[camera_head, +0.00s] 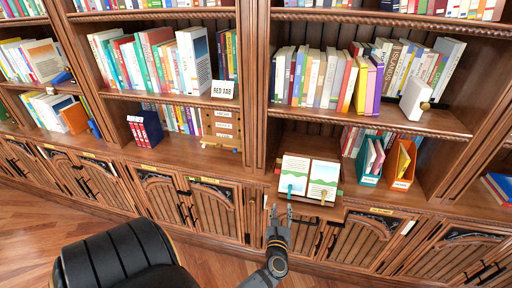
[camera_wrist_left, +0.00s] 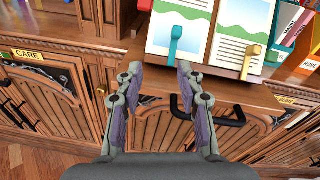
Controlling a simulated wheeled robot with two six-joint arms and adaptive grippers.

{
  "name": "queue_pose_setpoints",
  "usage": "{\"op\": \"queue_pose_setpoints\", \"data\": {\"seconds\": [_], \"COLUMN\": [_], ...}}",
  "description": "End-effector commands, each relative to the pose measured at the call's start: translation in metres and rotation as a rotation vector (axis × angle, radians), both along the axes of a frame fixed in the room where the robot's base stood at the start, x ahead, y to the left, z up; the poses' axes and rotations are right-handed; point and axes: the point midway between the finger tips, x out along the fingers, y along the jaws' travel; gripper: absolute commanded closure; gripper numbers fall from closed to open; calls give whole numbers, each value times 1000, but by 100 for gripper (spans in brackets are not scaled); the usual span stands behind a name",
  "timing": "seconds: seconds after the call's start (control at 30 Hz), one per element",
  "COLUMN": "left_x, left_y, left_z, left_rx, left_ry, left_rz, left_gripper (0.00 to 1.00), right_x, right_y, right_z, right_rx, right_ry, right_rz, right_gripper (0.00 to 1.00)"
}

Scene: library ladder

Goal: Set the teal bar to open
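The teal bar (camera_head: 290,189) stands upright in the picture over the lower part of the left page of an open book (camera_head: 295,170). It also shows in the left wrist view (camera_wrist_left: 175,41), with a wider knob-like upper end. A similar yellow bar (camera_wrist_left: 250,61) is over the right page. My left gripper (camera_head: 278,210) is just in front of and below the book, pointing toward it. In the left wrist view its two fingers (camera_wrist_left: 160,68) are apart with nothing between them, and the teal bar is beyond the fingertips, not touched. My right gripper is out of view.
The book rests on a wooden ledge (camera_wrist_left: 240,93) above cabinet doors with a dark handle (camera_wrist_left: 212,118). A teal holder (camera_head: 368,178) and an orange holder (camera_head: 402,183) stand to its right. Shelves of books rise behind. The wooden floor (camera_head: 30,235) is open at lower left.

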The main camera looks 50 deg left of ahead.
Motion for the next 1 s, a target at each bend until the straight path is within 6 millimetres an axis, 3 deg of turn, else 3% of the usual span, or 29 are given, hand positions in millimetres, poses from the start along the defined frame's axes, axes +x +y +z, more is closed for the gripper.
{"op": "queue_pose_setpoints", "data": {"seconds": [0.4,1.0], "left_x": [-33,-87], "left_y": [11,-2], "left_z": [-94,-224], "left_rx": [-435,-861], "left_ry": [-19,34], "left_rz": [129,295], "left_gripper": [62,62], "right_x": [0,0], "right_y": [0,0], "right_z": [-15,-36], "right_rx": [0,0], "right_ry": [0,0], "right_rz": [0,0], "right_gripper": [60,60]}}
